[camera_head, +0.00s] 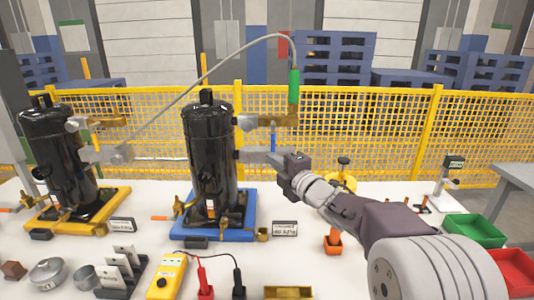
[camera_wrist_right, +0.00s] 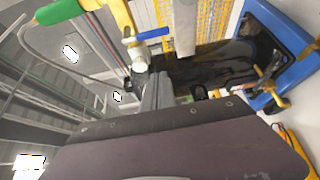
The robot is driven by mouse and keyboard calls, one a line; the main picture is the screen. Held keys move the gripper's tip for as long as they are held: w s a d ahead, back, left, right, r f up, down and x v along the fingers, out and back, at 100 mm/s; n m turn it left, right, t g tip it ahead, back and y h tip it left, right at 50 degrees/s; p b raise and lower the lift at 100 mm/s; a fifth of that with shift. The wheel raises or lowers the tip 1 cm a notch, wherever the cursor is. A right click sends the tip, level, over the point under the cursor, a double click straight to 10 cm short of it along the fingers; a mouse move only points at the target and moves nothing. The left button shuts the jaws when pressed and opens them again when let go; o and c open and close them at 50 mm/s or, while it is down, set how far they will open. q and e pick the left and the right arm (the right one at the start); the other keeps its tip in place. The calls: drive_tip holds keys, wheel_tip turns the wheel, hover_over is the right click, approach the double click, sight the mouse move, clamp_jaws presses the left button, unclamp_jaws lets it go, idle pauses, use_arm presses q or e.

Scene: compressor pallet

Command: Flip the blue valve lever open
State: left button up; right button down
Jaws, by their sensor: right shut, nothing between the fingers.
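The blue valve lever (camera_head: 273,135) hangs downward from the brass valve (camera_head: 283,120) on the right side of the middle black compressor (camera_head: 209,150). The lever also shows in the right wrist view (camera_wrist_right: 153,34), beside the brass valve body. My right gripper (camera_head: 280,158) is shut and empty, just below and slightly right of the lever's lower end. In the right wrist view its closed fingers (camera_wrist_right: 155,85) point towards the valve area, with a visible gap to the lever. I cannot tell whether the fingers touch the compressor's lower fitting. My left gripper is not in view.
A green-ended hose (camera_head: 294,86) rises from the valve and arches left. The compressor stands on a blue base (camera_head: 240,235). A second compressor (camera_head: 55,150) stands left on a yellow base. A yellow multimeter (camera_head: 167,277) and small trays crowd the table's front. A yellow fence (camera_head: 380,130) stands behind.

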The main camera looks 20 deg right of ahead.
sight(273, 136)
drive_tip(key=w+d+p, duration=0.1)
drive_tip(key=w, duration=0.8)
drive_tip(key=shift+w+d, duration=0.25)
drive_tip(key=shift+d, duration=0.05)
idle(0.3)
drive_tip(key=shift+s+d+n+p, duration=0.1)
drive_tip(key=shift+d+n+p, duration=0.15)
drive_tip(key=shift+p, duration=0.35)
